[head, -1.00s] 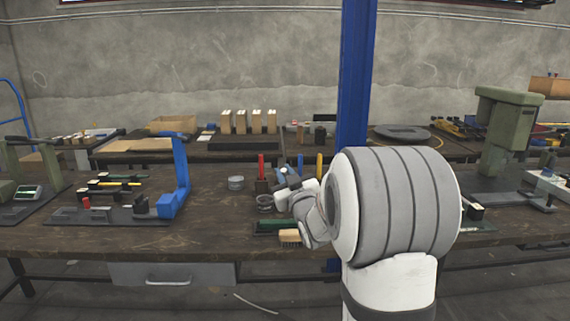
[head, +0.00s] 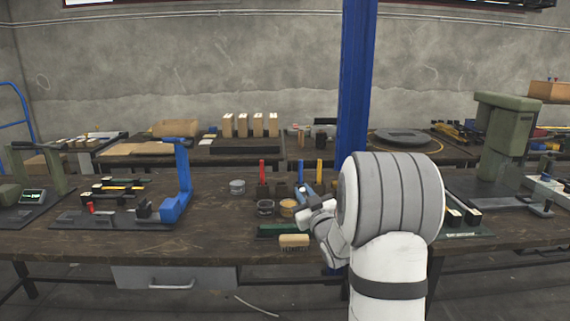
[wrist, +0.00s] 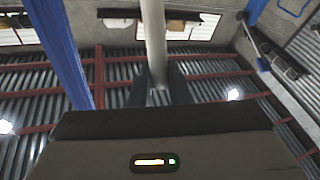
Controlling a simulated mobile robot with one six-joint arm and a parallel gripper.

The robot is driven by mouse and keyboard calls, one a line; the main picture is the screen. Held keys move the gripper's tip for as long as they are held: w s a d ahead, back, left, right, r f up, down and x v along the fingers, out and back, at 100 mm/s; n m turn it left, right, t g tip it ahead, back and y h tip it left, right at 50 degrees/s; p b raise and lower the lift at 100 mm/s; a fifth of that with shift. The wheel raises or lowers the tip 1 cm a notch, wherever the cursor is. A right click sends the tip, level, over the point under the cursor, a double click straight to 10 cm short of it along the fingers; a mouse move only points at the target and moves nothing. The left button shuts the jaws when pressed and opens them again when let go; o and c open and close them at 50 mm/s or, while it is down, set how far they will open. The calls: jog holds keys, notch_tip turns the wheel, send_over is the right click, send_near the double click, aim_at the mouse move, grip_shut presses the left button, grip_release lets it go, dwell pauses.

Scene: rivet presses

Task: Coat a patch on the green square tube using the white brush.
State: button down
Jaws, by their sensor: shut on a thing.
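The green square tube (head: 285,229) lies along the front part of the bench, left of my gripper (head: 312,203). In the wrist view my gripper (wrist: 158,88) is shut on a pale, rod-like handle, taken to be the white brush (wrist: 154,40). The wrist camera faces up at the ceiling, and the brush's bristles are not visible there. In the head view my arm and gripper hide most of the brush. The gripper is above the bench, beside the cups and the upright handles.
An amber-topped cup (head: 288,207) and a dark cup (head: 265,207) stand behind the tube. A wooden block brush (head: 293,240) lies in front of it. Red (head: 262,171) and yellow (head: 319,171) handles stand upright behind. A blue post (head: 354,100) rises behind my arm.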

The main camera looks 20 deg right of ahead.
jog(key=s+d+p, duration=0.1)
jog(key=d+p, duration=0.2)
jog(key=d, duration=0.1)
jog(key=w+a+b, duration=0.3)
jog(key=a+b, duration=0.3)
jog(key=a, duration=0.3)
notch_tip(320, 180, up, 8)
jog(key=p, duration=0.3)
jog(key=shift+s, duration=0.25)
dwell(0.7)
